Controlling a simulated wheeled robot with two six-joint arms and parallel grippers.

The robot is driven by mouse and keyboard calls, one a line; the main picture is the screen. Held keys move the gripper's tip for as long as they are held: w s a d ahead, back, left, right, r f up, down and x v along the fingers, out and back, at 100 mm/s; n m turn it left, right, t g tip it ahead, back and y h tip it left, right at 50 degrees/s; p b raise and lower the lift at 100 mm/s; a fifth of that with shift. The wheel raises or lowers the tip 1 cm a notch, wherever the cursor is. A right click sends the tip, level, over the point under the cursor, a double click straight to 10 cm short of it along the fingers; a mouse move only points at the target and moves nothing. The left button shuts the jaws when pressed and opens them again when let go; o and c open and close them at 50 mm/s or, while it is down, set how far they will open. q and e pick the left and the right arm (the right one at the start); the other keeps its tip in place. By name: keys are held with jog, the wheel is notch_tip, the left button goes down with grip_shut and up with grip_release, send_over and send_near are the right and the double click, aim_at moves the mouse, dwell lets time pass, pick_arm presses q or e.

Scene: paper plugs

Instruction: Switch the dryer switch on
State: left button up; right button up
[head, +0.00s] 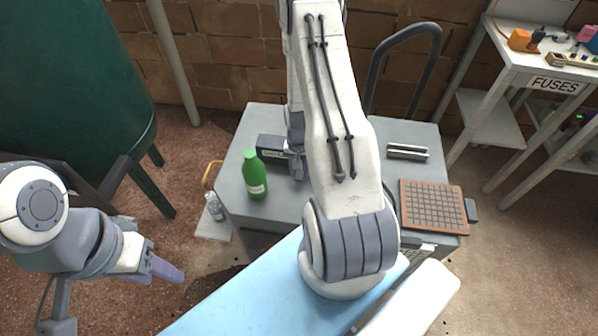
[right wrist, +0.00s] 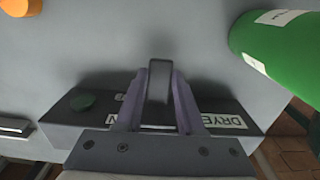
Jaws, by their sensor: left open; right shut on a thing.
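The dryer switch is a dark box (head: 270,146) with a white label, on the grey cabinet top. My left gripper (head: 163,270) is open and empty, low at the left, away from the cabinet.
A green bottle (head: 255,176) stands close beside the box. A brown gridded board (head: 432,205) and a metal bar piece (head: 407,152) lie at the right of the cabinet top (head: 232,199). A shelf marked FUSES (head: 556,85) stands right; a green tank (head: 70,80) stands left.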

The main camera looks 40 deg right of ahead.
jog(key=shift+r+p, duration=1.35)
jog(key=shift+r, duration=0.35)
jog(key=o, duration=0.9)
notch_tip(320, 180, up, 4)
jog(key=p, duration=0.3)
